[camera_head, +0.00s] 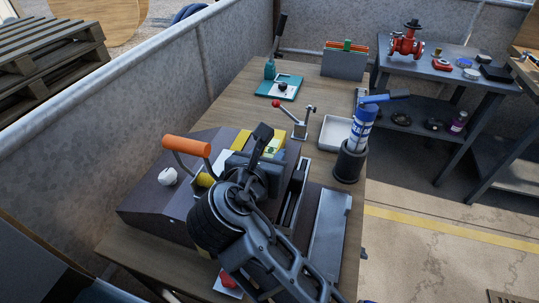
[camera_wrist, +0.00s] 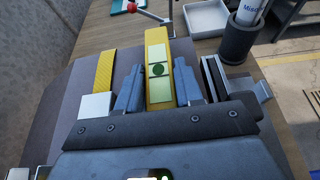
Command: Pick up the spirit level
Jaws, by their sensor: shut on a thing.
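The spirit level is a yellow bar with pale panels and a round green vial (camera_wrist: 158,70). In the wrist view it stands between the two blue-grey fingers of my gripper (camera_wrist: 158,86), which are shut on its sides. In the head view the level (camera_head: 273,147) shows just beyond my gripper (camera_head: 262,157), above the dark sloped surface on the workbench. Its lower end is hidden by the gripper. I cannot tell whether it touches the surface below.
A yellow strip (camera_wrist: 105,70) lies left of the gripper. A dark slotted rail (camera_head: 292,191) is close on the right. An orange-handled tool (camera_head: 187,147), a red-knobbed lever (camera_head: 299,121), a white tray (camera_head: 335,134) and a dark cup (camera_head: 350,163) with a blue can stand around.

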